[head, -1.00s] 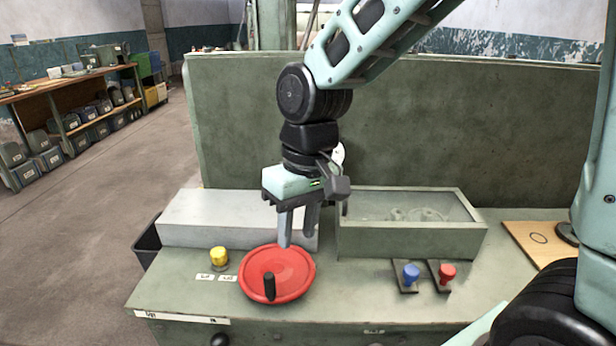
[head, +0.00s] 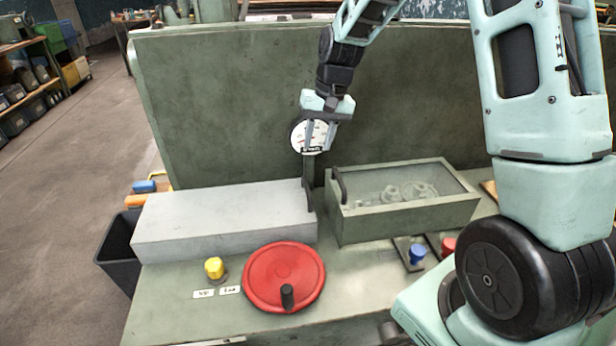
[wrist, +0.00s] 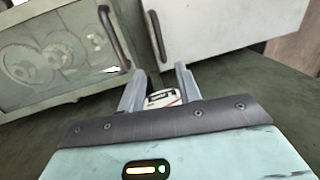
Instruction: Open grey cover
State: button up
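The grey cover (head: 220,222) is a long pale box shape lying closed on the bench at the left. A dark upright handle (head: 309,196) stands at its right end. In the wrist view the cover (wrist: 225,28) is at the upper right, with its dark handle (wrist: 154,32) at its left edge. My gripper (head: 321,146) is above and behind the handle, apart from it, by the white round gauge (head: 304,135). In the wrist view my gripper (wrist: 158,68) has its fingers apart with nothing gripped; part of the gauge shows between their bases.
A green box with a glass lid (head: 405,205) and its own dark handle (head: 340,185) stands close right of the cover. A red handwheel (head: 262,275), yellow knob (head: 214,267) and blue knob (head: 417,255) are in front. A tall green panel (head: 230,100) rises behind.

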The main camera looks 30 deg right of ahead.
aim_at(307, 185)
jog(key=f, duration=0.4)
jog(key=a+f+p, duration=0.1)
jog(key=f, duration=0.3)
jog(key=w+a+f, duration=0.1)
jog(key=f, duration=0.3)
jog(key=shift+a+p, duration=0.15)
jog(key=shift+p, duration=0.15)
jog(key=shift+r, duration=0.1)
grip_shut()
